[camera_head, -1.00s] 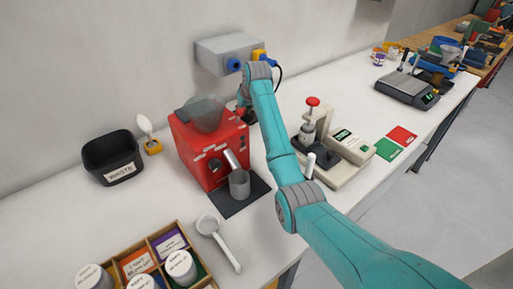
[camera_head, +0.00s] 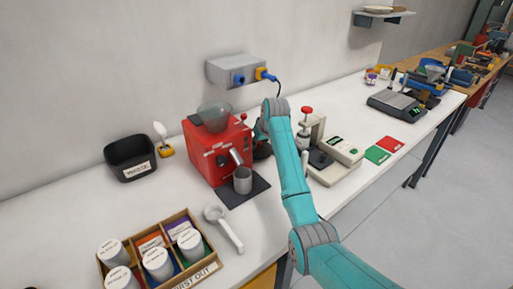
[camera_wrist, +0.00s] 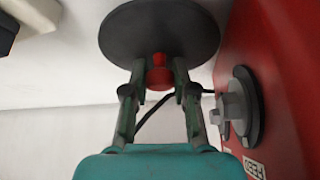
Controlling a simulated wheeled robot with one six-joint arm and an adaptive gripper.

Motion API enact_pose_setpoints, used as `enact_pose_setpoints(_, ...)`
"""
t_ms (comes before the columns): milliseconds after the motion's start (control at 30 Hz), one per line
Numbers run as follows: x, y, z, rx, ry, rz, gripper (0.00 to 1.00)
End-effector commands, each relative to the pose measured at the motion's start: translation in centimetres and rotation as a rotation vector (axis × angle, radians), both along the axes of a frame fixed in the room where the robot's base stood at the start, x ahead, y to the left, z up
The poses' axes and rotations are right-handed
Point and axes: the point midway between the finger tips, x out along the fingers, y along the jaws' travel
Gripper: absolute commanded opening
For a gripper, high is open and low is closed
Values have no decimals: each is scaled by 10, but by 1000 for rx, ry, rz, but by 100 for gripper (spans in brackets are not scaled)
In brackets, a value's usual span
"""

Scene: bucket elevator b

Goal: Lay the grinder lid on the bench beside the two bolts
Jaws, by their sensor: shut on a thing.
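The red grinder (camera_head: 202,150) stands on the white bench (camera_head: 75,222) against the wall, with a clear hopper on top. Its red side (camera_wrist: 268,50) fills the right of the wrist view, with a grey round fitting on it. My gripper (camera_wrist: 160,75) is shut on the red knob of the dark round grinder lid (camera_wrist: 155,28). The lid is beside the grinder's right side. In the head view it is a dark shape (camera_head: 262,151), partly hidden by my arm. I cannot make out the two bolts.
A tamping stand (camera_head: 308,130) and a pale machine (camera_head: 340,152) stand right of my arm. Green and red cards and a scale (camera_head: 397,103) lie farther right. A metal cup (camera_head: 243,181) stands before the grinder. A black waste bin (camera_head: 130,157) is at left.

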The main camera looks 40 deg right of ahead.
Motion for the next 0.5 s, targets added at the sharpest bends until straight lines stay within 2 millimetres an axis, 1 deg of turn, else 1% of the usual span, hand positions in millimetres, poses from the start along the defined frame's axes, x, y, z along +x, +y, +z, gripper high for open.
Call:
enact_pose_setpoints(33,-4,-3,-8,0,2,-2,0)
enact_pose_setpoints(100,-7,-5,-15,0,1,-2,0)
enact_pose_setpoints(467,-7,-5,-18,0,0,-1,0)
enact_pose_setpoints(500,-7,-5,-18,0,0,-1,37)
